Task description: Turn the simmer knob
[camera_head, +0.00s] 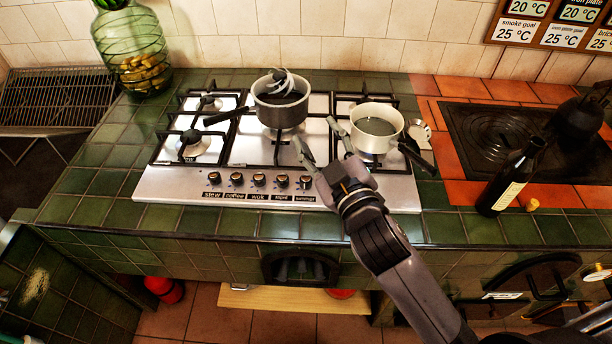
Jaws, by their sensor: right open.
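The simmer knob (305,182) is the rightmost of several dark knobs on the front panel of the steel hob (170,184), above a label reading "simmer". My right gripper (317,134) is open, with its two fingers spread above the hob. Its fingertips appear beyond the simmer knob and slightly to the right of it, between the two pots. The gripper looks empty and apart from the knob; I cannot tell its exact height. My left gripper is out of view.
A grey pot (282,113) with a utensil stands mid-hob. A cream saucepan (376,134) sits close right of my gripper, its dark handle pointing right and forward. A dark bottle (508,180) stands farther right. A green glass jar (133,50) is back left.

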